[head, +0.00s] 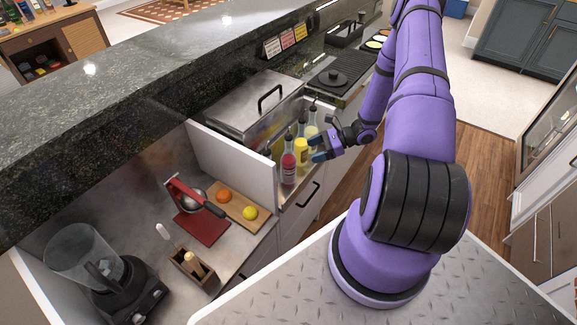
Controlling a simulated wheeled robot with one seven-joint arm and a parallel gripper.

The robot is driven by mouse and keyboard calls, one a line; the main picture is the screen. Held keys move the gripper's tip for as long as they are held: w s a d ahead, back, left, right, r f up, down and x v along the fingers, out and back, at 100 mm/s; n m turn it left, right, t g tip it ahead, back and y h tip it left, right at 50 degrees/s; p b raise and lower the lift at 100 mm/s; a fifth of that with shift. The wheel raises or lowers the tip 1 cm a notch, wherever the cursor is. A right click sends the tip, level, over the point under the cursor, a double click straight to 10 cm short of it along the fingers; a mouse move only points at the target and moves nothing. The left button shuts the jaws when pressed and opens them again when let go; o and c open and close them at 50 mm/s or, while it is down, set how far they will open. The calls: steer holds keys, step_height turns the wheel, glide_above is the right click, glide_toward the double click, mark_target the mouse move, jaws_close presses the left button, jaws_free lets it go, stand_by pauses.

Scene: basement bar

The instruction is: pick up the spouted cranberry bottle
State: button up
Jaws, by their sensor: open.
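The spouted cranberry bottle (288,170), red with a pale label, stands upright at the near end of a group of bottles beside a white panel. Its dark spout points up. My gripper (321,142) is just right of the bottles, next to the yellow bottle (301,151) and a pale yellow-green bottle (311,131). It is open with nothing seen between its fingers. It is apart from the cranberry bottle, which lies to its lower left. The lower parts of the bottles behind are partly hidden.
A steel lidded bin (250,105) stands behind the bottles and a white panel (232,163) to their left. A red juicer (200,215), a cutting board (232,204) with fruit and a blender (100,275) are on the lower counter. The stone ledge (150,95) runs above.

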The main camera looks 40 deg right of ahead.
mark_target(294, 155)
steer(key=x, duration=0.7)
steer(key=f+x, duration=0.1)
steer(key=x, duration=0.3)
steer(key=shift+d+f, duration=0.1)
steer(key=shift+d, duration=0.2)
steer(key=c, duration=1.1)
steer(key=shift+r, duration=0.65)
step_height(294, 155, up, 2)
steer(key=shift+r, duration=0.1)
steer(key=shift+s+d+r, duration=0.1)
steer(key=shift+s+d, duration=0.35)
steer(key=shift+s, duration=0.1)
steer(key=s+d+r, duration=0.1)
steer(key=s+d, duration=0.8)
steer(key=s, duration=0.2)
steer(key=shift+s+r, duration=0.2)
